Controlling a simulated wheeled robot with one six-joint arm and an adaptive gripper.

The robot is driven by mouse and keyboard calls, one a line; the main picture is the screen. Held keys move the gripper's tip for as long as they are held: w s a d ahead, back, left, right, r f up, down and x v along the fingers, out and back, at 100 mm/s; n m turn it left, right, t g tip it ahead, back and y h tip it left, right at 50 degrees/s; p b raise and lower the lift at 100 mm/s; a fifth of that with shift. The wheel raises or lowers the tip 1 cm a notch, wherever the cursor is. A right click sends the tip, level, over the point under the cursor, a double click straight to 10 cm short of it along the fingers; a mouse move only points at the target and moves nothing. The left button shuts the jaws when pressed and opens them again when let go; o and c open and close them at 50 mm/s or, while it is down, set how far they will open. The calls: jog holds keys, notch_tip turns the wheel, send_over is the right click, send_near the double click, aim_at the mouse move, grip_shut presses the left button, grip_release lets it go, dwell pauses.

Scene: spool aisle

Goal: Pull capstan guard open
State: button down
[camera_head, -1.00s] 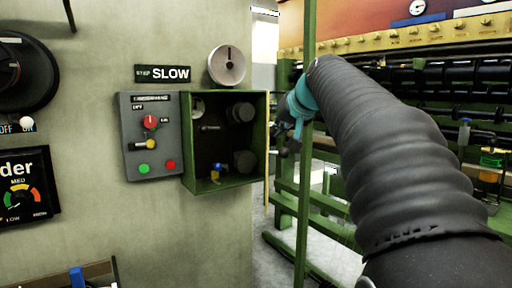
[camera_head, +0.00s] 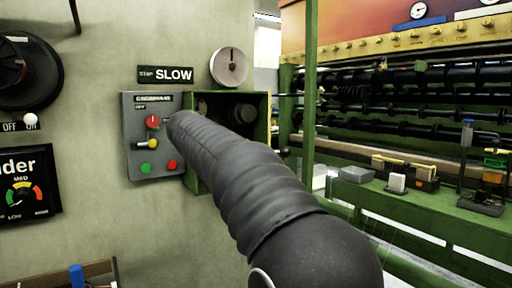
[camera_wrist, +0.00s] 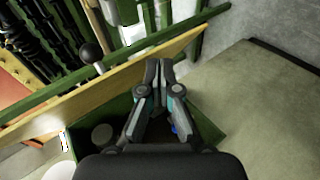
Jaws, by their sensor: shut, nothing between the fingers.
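The capstan guard seems to be the yellow-edged panel (camera_wrist: 85,95) crossing the wrist view. In the head view I take it for the thin yellowish strip at the right edge of the green box (camera_head: 267,112), seen nearly edge-on, so it appears swung out. A dark ball knob (camera_wrist: 91,52) shows beyond the panel in the wrist view. My gripper (camera_wrist: 163,68) is shut and empty, its tips over the box side of the panel. I cannot tell whether they touch it. My arm hides the gripper and lower box in the head view.
A grey control panel (camera_head: 143,164) with a red knob, yellow lever and buttons is left of the box. A round dial (camera_head: 229,67) is above it. A green post (camera_head: 310,110) and a machine bench (camera_head: 430,205) with several small items stand at right.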

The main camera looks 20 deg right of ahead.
jog(key=a+r+n+t+h, duration=0.1)
jog(key=a+r+t+h, duration=0.1)
jog(key=a+r+h, duration=0.65)
jog(key=w+d+f+y, duration=0.1)
jog(key=w+d, duration=0.1)
jog(key=d, duration=0.9)
jog(key=shift+w+d+f+y+b, duration=0.2)
jog(key=shift+w+y+b, duration=0.05)
jog(key=shift+y+b, duration=0.1)
jog(key=shift+s, duration=0.1)
